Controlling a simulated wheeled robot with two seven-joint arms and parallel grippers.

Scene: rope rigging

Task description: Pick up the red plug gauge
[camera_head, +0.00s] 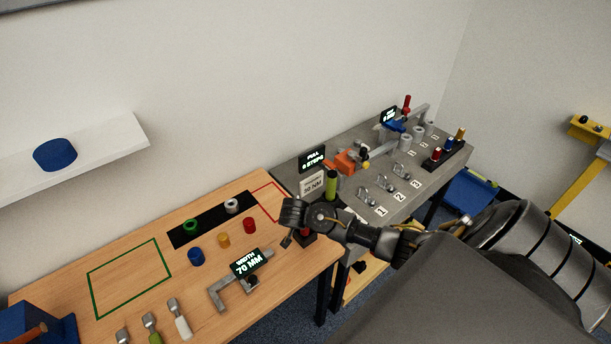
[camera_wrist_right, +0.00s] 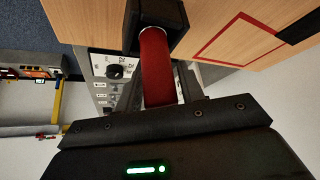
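The red plug gauge (camera_head: 305,232) stands in a small black holder (camera_head: 304,240) at the right end of the wooden table. In the head view my right gripper (camera_head: 288,240) is at it and partly hides it. In the right wrist view the red cylinder (camera_wrist_right: 156,60) rises from the black holder (camera_wrist_right: 158,14), and its near end lies between the two fingers of my right gripper (camera_wrist_right: 160,92). The fingers flank it closely; whether they press on it I cannot tell. My left gripper is not in view.
The wooden table (camera_head: 130,270) carries coloured rings, a caliper-like gauge (camera_head: 232,286) with a display, and several handled tools. A grey bench (camera_head: 345,200) with clamps and a rack of coloured pins (camera_head: 437,162) stands behind at the right. A shelf with a blue disc (camera_head: 55,154) is at left.

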